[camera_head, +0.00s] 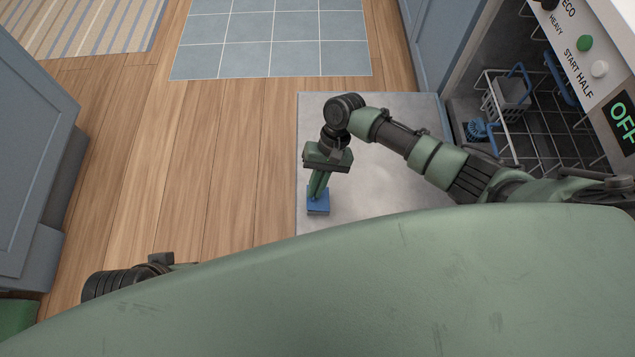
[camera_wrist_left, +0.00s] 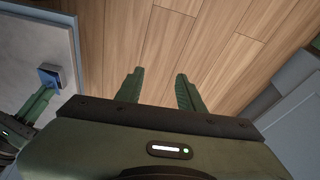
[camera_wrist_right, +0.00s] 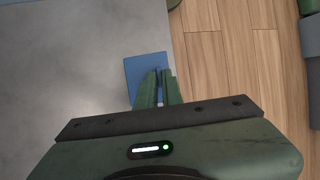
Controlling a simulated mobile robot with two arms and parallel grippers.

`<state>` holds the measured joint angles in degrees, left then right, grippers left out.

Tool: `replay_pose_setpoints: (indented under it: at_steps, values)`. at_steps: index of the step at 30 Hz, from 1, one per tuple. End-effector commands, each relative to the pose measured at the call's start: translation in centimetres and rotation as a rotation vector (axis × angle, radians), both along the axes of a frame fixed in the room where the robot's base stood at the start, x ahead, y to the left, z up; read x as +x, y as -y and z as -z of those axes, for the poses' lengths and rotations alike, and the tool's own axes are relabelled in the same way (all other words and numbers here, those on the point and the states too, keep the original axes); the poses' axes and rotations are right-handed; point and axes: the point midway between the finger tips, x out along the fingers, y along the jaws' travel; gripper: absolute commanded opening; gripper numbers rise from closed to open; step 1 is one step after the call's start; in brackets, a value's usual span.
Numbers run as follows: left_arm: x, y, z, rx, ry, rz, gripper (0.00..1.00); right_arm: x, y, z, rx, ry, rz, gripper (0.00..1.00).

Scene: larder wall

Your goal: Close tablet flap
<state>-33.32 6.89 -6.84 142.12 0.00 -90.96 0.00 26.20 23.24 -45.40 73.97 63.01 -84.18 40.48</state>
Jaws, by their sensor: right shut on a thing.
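The blue tablet flap (camera_head: 318,206) is near the left edge of the dishwasher's lowered grey door (camera_head: 375,200). In the right wrist view the flap (camera_wrist_right: 143,67) shows as a blue panel just beyond my fingertips. My right gripper (camera_head: 318,190) points down onto it, its fingers shut on a thin blue part of the flap; the fingers hide part of it, and I cannot tell its exact angle. My left gripper (camera_wrist_left: 160,85) is open and empty above the wooden floor. In the head view only part of my left arm shows, at the lower left.
The dishwasher stands open at the right, with a wire rack (camera_head: 525,130), a cutlery basket (camera_head: 508,97) and a control panel (camera_head: 590,60). A grey-blue cabinet (camera_head: 30,150) is at the left. The wooden floor (camera_head: 230,150) between is clear.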

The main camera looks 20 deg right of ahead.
Motion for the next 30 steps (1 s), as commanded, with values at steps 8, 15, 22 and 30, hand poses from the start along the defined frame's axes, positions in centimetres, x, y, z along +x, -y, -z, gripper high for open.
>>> replay_pose_setpoints:
  at_steps: [8, 15, 22, 30]
  values:
    - [0.2, 0.0, -1.8, -0.001, 0.007, 0.0, 0.38, 0.1, -0.6, 0.1, -0.087, -0.028, -0.002, 0.0]
    - [1.0, 0.2, 0.7, -0.001, -0.01, 0.002, 0.38, 0.2, -1.0, 0.5, -0.178, -0.054, -0.004, 0.0]
    - [1.5, 0.3, 3.1, -0.001, -0.02, 0.004, 0.38, 0.3, -1.3, 1.0, -0.255, -0.076, -0.003, 0.0]
    - [1.6, 0.4, 4.0, -0.001, -0.022, 0.005, 0.38, 0.3, -1.4, 1.3, -0.29, -0.087, -0.002, 0.0]
